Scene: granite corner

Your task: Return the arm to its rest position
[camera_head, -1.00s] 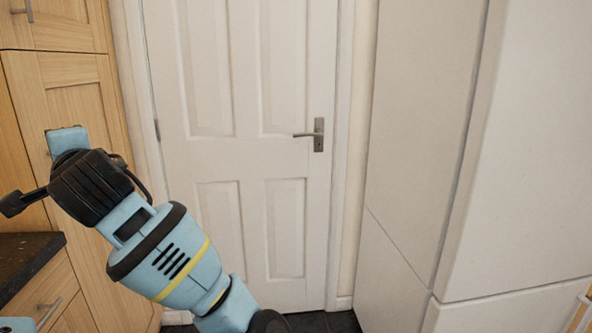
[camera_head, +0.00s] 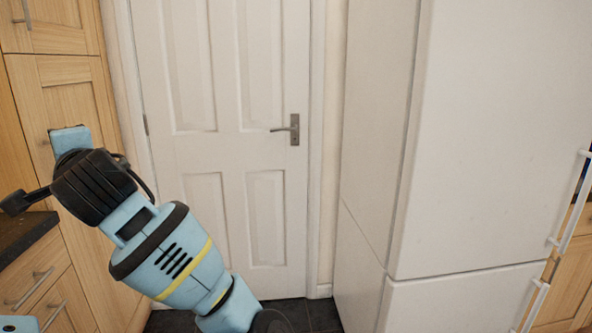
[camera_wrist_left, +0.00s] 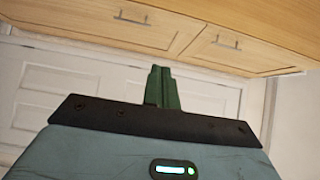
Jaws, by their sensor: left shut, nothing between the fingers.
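My left arm (camera_head: 175,255) reaches up from the bottom of the head view toward the left side, bent at a black joint. In the left wrist view, the dark green fingers of my left gripper (camera_wrist_left: 162,72) are pressed together with nothing between them. They stand out from a black plate on the blue hand. The fingers touch nothing that I can see. I cannot make out the fingers in the head view. My right arm and gripper are not in view.
A white panelled door (camera_head: 225,150) with a metal handle (camera_head: 290,130) is straight ahead, closed. Wooden cabinets (camera_head: 75,95) and a dark counter (camera_head: 20,235) stand close on the left. A tall white fridge (camera_head: 480,140) is at right. Dark floor (camera_head: 310,316) shows below the door.

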